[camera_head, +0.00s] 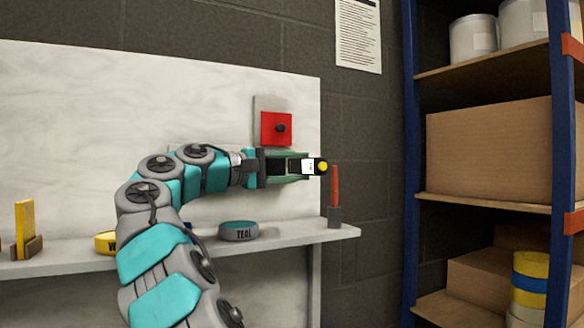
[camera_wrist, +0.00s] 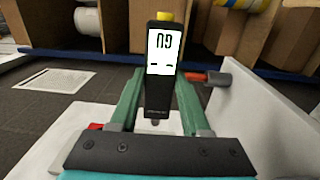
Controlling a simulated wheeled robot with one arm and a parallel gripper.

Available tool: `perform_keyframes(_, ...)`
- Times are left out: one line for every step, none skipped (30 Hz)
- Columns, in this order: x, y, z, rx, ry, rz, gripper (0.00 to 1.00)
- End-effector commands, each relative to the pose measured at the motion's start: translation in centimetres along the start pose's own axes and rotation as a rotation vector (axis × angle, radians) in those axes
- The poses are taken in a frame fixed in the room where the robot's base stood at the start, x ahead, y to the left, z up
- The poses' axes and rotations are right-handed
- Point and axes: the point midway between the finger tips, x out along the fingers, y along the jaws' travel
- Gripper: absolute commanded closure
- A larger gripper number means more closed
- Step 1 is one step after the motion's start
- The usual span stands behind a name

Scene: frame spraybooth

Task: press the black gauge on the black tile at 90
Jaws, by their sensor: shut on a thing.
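My gripper (camera_head: 300,168) is shut on the black gauge (camera_wrist: 158,100), one finger on each side of it. The gripper points right, in front of the white panel and above the shelf. The gauge has a white lit display with dark digits, seen in the wrist view; they look like a 0 and a 6 or 9, and their way up is unclear. A yellow end (camera_head: 321,166) sticks out beyond the fingers, away from my wrist. I cannot make out a black tile. A red tile (camera_head: 268,122) with a dark round knob is on the panel, just above my gripper.
A shelf (camera_head: 290,236) runs along the panel. On it are a teal-labelled puck (camera_head: 239,231), a partly hidden yellow puck (camera_head: 104,242) and a yellow block in a brown stand (camera_head: 25,228). A red stick (camera_head: 335,186) stands near the shelf's right end. Storage racking (camera_head: 412,150) is at right.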

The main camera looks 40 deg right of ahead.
Motion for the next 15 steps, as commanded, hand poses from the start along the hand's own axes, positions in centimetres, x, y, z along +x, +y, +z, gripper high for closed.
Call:
perform_keyframes(0.0, 0.1, 0.0, 0.000, 0.000, 0.001, 1.00)
perform_keyframes(-0.1, 0.1, 0.0, 0.000, 0.000, 0.001, 1.00)
perform_keyframes(-0.1, 0.1, 0.1, 0.001, 0.000, 0.001, 1.00)
perform_keyframes(-0.1, 0.2, 0.1, 0.001, -0.001, 0.001, 1.00)
perform_keyframes(-0.2, 0.2, 0.1, 0.000, -0.002, 0.001, 1.00)
perform_keyframes(-0.3, 0.2, 0.2, -0.001, -0.003, 0.001, 1.00)
perform_keyframes(-0.3, 0.3, 0.3, -0.001, -0.004, 0.001, 1.00)
perform_keyframes(-0.3, 0.3, 0.1, 0.000, -0.003, 0.000, 1.00)
perform_keyframes(-0.3, 0.4, -0.3, -0.001, -0.003, 0.000, 1.00)
perform_keyframes(-0.2, 0.4, -0.6, -0.001, -0.002, 0.000, 1.00)
perform_keyframes(-0.2, 0.4, -0.9, -0.002, -0.002, 0.000, 1.00)
perform_keyframes(-0.2, 0.4, -1.3, -0.003, -0.002, 0.000, 1.00)
perform_keyframes(-0.2, 0.4, -1.6, -0.002, -0.002, 0.000, 1.00)
perform_keyframes(-0.2, 0.4, -1.8, -0.002, -0.001, 0.000, 1.00)
perform_keyframes(-0.3, 0.4, -2.2, -0.002, -0.001, 0.000, 1.00)
